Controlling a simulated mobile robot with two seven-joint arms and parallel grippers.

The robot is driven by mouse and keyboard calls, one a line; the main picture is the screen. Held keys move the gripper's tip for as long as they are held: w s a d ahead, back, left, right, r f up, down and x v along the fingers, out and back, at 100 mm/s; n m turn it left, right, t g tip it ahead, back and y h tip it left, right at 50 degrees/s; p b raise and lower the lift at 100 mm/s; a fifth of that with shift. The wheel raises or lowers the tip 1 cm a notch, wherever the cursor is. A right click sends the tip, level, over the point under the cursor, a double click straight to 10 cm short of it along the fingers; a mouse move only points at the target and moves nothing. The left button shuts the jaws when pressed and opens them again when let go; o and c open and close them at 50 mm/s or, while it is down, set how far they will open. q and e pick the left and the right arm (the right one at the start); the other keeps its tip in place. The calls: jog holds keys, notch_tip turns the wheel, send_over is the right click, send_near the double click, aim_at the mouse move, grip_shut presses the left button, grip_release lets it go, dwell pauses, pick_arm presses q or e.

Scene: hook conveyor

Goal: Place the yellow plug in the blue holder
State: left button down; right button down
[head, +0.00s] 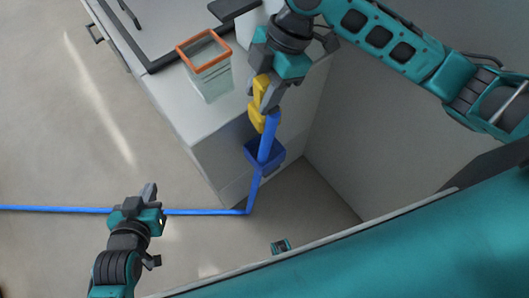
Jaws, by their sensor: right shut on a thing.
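The yellow plug (258,102) is in the jaws of my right gripper (265,92), which is shut on it beside the light grey cabinet. A blue hose (247,190) runs down from the plug, past the blue holder, then bends left along the floor. The dark blue holder (277,153) is a small box on the cabinet's side, just below the plug. The hose hides part of the holder, and I cannot tell whether it passes through or in front. My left gripper (158,207) is low on the left, beside the hose, with its fingers apart.
A clear container with an orange rim (203,46) stands on the cabinet top (180,92), left of my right gripper. A sink-like recess with a dark edge lies at the upper left. The grey floor (60,130) at left is clear apart from the hose.

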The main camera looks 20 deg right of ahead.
jog(key=shift+s+a+r+n, duration=0.1)
jog(key=shift+a+r+n, duration=0.05)
jog(key=shift+r+n, duration=0.35)
jog(key=shift+f+g, duration=0.25)
jog(key=shift+g, duration=0.05)
notch_tip(320, 180, down, 19)
jog(key=b, duration=0.2)
jog(key=shift+f, duration=0.2)
jog(key=shift+f, duration=0.1)
jog(key=c, duration=0.6)
grip_release()
jog(key=shift+c, duration=0.2)
